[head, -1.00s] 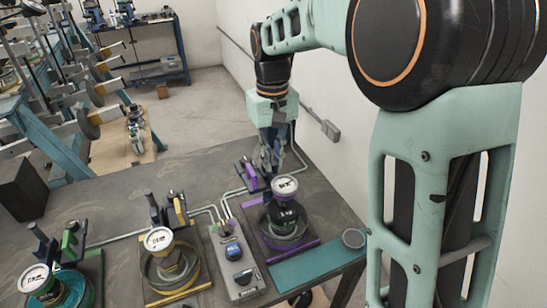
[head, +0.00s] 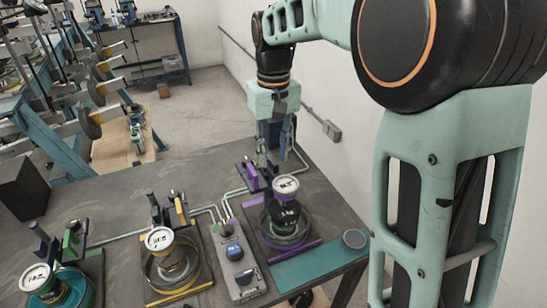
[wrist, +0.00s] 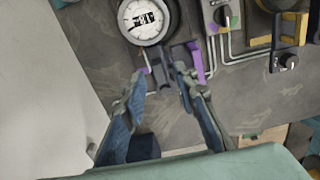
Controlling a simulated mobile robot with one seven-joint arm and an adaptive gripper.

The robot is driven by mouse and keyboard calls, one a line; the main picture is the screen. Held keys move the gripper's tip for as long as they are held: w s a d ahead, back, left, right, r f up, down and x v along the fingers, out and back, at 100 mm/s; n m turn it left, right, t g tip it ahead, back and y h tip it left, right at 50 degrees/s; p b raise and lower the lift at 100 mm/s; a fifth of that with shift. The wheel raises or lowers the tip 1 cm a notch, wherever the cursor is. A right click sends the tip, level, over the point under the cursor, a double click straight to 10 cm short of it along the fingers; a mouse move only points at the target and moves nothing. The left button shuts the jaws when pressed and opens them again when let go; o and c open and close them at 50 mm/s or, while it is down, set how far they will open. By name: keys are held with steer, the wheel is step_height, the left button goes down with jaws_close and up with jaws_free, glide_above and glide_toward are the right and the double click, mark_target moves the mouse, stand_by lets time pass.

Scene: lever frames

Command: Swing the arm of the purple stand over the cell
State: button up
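The purple stand (head: 251,176) is at the right end of the bench, with a purple base and a dark upright. A white-faced dial gauge (head: 286,186) shows in front of it, above a dark round cell (head: 284,216) in the head view. The gauge also shows at the top of the wrist view (wrist: 145,18). My gripper (head: 274,153) is behind the gauge, near the stand's upright. In the wrist view its fingers (wrist: 160,84) are apart, with the dark and purple stand parts (wrist: 197,62) just beyond the tips. I cannot tell whether they touch.
A grey control box (head: 238,262) with cables stands left of the purple station. Yellow (head: 172,268) and green (head: 70,285) stations stand farther left. A teal mat (head: 305,268) and a small round disc (head: 354,239) lie at the right front. The wall is close on the right.

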step_height(320, 180, up, 10)
stand_by(0.3)
steer(key=shift+r, duration=0.1)
stand_by(0.4)
